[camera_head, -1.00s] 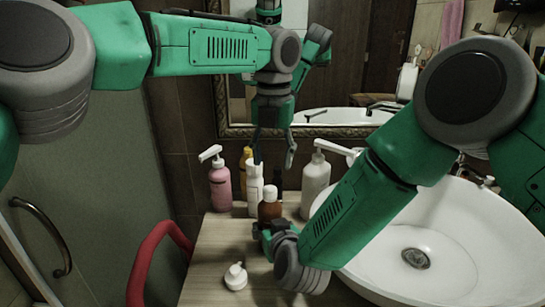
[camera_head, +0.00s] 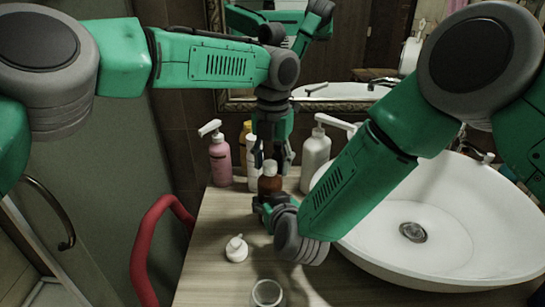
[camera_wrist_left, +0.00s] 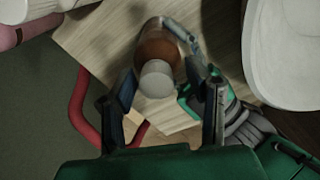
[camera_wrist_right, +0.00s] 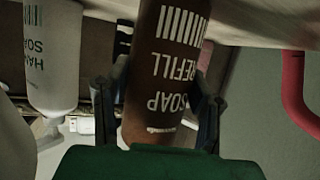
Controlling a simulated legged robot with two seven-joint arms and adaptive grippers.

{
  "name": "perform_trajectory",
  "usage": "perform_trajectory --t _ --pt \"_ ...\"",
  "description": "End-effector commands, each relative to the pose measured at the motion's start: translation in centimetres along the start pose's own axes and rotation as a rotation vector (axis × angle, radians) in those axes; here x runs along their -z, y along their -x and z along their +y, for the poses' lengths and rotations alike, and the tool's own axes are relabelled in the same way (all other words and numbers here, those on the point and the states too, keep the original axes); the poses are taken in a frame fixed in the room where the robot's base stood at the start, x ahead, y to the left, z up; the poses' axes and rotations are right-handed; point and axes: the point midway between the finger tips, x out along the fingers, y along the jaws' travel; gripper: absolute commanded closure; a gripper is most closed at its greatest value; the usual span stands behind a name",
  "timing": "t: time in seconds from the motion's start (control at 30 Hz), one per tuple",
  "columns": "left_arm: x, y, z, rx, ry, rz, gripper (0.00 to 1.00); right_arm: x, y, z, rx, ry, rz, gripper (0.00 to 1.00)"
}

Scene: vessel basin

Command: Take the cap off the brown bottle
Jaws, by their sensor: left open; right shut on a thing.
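The brown bottle (camera_head: 269,184) stands upright on the wooden counter, its pale cap (camera_head: 270,166) on top. In the right wrist view the bottle (camera_wrist_right: 165,75) carries a "SOAP REFILL" label, and my right gripper (camera_wrist_right: 157,100) is shut around its body. My left gripper (camera_head: 273,160) points down from above, open, its fingers on either side of the cap. In the left wrist view the cap (camera_wrist_left: 156,79) lies between the spread fingers with gaps to both. Whether a finger touches it cannot be told.
A white pump top (camera_head: 236,249) lies on the counter, with an open glass jar (camera_head: 268,293) at the front. Behind stand a pink pump bottle (camera_head: 220,160) and a white pump bottle (camera_head: 315,158). The white basin (camera_head: 450,235) fills the right; a red rail (camera_head: 145,250) borders the left.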

Motion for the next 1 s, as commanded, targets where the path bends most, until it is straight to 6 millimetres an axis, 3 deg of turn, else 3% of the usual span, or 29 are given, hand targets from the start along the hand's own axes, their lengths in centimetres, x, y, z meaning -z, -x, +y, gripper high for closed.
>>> perform_trajectory --t 0.13,0.23,0.27,0.57,0.67,1.0 --pt "0.0 0.01 0.01 0.0 0.0 0.0 0.6 -0.09 0.02 -0.05 0.001 0.0 -0.002 1.0" --pt "0.01 0.02 -0.01 0.0 0.0 0.0 0.95 -0.09 0.02 -0.05 0.001 0.0 -0.002 1.0" --pt "0.01 0.02 -0.03 0.001 0.0 0.0 1.0 -0.09 0.02 -0.05 0.001 0.0 -0.002 1.0" --pt "0.02 0.03 -0.2 0.001 0.068 0.001 1.0 -0.09 0.0 -0.11 0.003 0.001 -0.002 1.0" --pt "0.01 0.04 -0.23 -0.001 0.242 0.0 1.0 -0.09 -0.01 -0.14 0.003 0.001 -0.002 1.0" --pt "-0.14 0.08 -0.04 0.0 1.09 -0.008 1.0 -0.09 -0.01 -0.25 0.006 0.002 -0.002 1.0"
